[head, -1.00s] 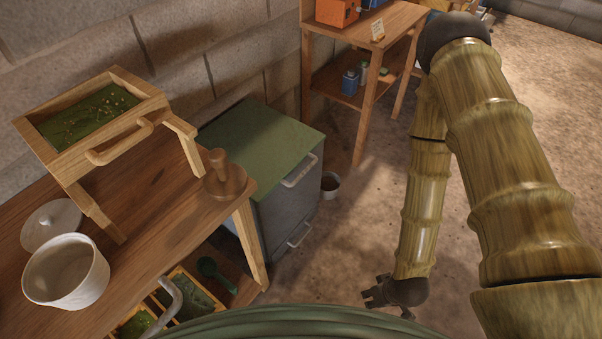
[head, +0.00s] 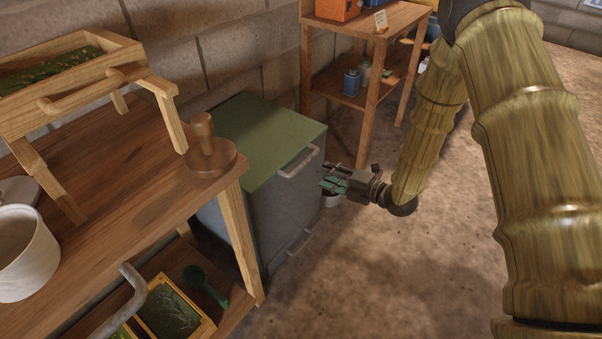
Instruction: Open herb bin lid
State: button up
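The herb bin (head: 285,212) is a grey box on the floor beside the wooden bench. Its green lid (head: 262,138) lies flat and closed on top. A light bar handle (head: 298,161) sits at the lid's front edge, and a second bar (head: 299,242) is low on the bin's front. My gripper (head: 324,178) points left towards the bin, just right of and a little below the lid handle. Its fingers look apart with green pads showing, and nothing is seen between them. I see no contact with the handle.
The bench (head: 120,185) with a wooden tamper (head: 209,155), a raised tray (head: 75,98) and a white pot (head: 22,255) stands left. A shelf (head: 372,98) stands behind. The floor at right is open.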

aim_at(301, 164)
jog(key=x, duration=1)
jog(key=shift+w+a+b, duration=0.2)
jog(key=shift+a+b, duration=0.1)
jog(key=shift+b, duration=0.1)
grip_shut()
